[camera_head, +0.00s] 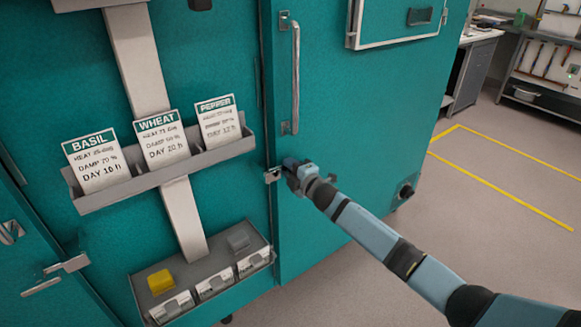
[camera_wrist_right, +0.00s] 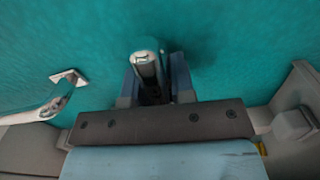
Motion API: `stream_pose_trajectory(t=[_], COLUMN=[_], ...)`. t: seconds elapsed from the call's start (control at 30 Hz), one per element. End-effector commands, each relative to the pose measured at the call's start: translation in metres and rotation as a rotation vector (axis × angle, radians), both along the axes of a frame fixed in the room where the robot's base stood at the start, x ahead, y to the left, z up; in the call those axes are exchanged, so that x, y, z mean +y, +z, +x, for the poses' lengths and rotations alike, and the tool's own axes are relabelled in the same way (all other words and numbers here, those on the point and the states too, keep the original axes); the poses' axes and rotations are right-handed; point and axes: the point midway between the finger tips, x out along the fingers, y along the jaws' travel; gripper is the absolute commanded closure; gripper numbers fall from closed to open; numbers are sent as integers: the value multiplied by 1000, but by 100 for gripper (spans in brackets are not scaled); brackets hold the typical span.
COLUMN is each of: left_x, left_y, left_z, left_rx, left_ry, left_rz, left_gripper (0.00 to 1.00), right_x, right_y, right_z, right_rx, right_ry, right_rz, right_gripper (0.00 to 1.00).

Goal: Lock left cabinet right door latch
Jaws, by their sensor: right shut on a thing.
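A teal cabinet door (camera_head: 325,215) fills the middle right of the head view, with a silver latch (camera_head: 272,175) at its left edge. My right gripper (camera_head: 292,173) is at this latch. In the wrist view my right gripper (camera_wrist_right: 152,85) is shut on the latch's short metal handle (camera_wrist_right: 146,62), close in front of the teal surface. The fingers partly hide the latch, and I cannot tell whether it is locked. Another latch (camera_head: 66,265) shows on the teal door (camera_head: 40,240) at the lower left. My left gripper is not in view.
A long door handle (camera_head: 296,75) rises above the gripped latch; a handle end (camera_wrist_right: 70,78) shows left in the wrist view. A card rack (camera_head: 165,181) and lower tray (camera_head: 130,290) stick out to the left. Free floor (camera_head: 450,215) lies right.

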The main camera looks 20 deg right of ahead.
Motion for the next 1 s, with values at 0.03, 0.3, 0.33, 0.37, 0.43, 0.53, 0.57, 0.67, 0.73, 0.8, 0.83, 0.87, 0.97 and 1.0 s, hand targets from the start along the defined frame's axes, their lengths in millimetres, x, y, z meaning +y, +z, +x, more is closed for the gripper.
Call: stream_pose_trajectory(t=[0.03, 0.3, 0.33, 0.37, 0.43, 0.53, 0.57, 0.67, 0.73, 0.8, 0.83, 0.87, 0.97, 1.0], left_x=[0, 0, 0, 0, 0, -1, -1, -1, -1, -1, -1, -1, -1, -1], left_y=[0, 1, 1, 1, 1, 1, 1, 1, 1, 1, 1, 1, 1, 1], left_z=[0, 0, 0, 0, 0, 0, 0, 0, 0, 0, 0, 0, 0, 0], left_rx=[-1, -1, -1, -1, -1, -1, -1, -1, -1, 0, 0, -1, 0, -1], left_ry=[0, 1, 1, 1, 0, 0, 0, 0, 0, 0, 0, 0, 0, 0], left_rz=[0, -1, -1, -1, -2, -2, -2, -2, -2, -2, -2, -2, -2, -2], left_gripper=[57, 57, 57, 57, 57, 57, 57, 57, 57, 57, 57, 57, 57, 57], right_x=[0, 0, 0, 0, 0, 0, 0, 0, 0, 0, 0, 0, 0, 0], right_y=[-1, -2, -2, -2, -2, -2, -2, -2, -2, -2, -2, -2, -2, -2], right_z=[0, 0, 0, 0, 0, 0, 0, 0, 0, 0, 0, 0, 0, 0], right_rx=[-7, -37, -38, -39, -42, -43, -43, -43, -43, -43, -43, -43, -43, -43], right_ry=[0, -1, -1, -1, -1, -1, -1, -1, -1, -1, -1, -1, -1, -1], right_rz=[-22, -104, -108, -111, -118, -122, -122, -123, -122, -122, -122, -122, -122, -122], right_gripper=[100, 100, 100, 100, 100, 100, 100, 100, 100, 100, 100, 70, 54, 54])
